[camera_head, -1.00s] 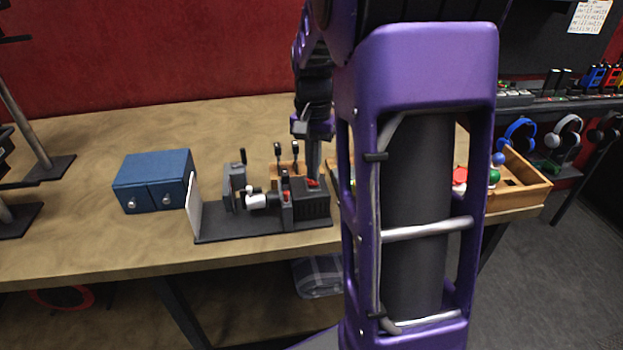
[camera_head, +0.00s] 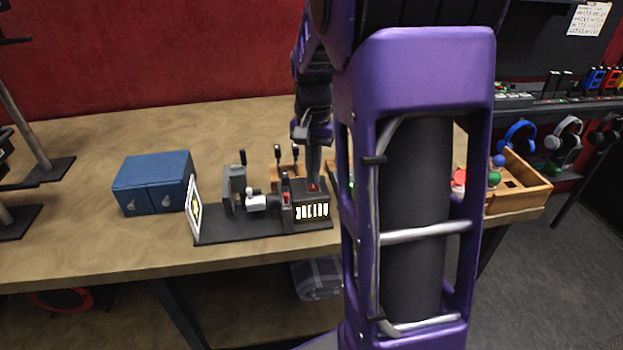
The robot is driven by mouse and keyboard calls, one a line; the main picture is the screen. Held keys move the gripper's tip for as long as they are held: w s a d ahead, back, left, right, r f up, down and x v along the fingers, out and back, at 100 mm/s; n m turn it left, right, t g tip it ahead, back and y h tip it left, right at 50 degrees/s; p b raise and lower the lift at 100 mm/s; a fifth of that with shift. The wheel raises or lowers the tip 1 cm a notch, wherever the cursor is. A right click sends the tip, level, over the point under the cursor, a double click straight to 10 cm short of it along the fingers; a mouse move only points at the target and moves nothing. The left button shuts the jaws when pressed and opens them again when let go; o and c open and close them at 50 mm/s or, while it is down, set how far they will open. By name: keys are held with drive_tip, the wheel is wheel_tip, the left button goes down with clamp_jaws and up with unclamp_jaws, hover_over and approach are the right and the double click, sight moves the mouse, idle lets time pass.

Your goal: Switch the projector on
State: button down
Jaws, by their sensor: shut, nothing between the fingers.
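The projector (camera_head: 312,199) is a dark box at the right end of a dark base plate (camera_head: 240,225) on the wooden table. Its front vents glow pale yellow. A grey stand and a white part sit between screen and projector.
A blue two-door box (camera_head: 153,182) stands left of the screen. Black levers (camera_head: 286,153) stand behind the projector. A wooden tray (camera_head: 520,185) with coloured knobs is at the right, partly hidden by my arm.

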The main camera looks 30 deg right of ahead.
wheel_tip(320, 180, up, 7)
drive_tip(key=p, duration=0.5)
drive_tip(key=shift+f, duration=0.2)
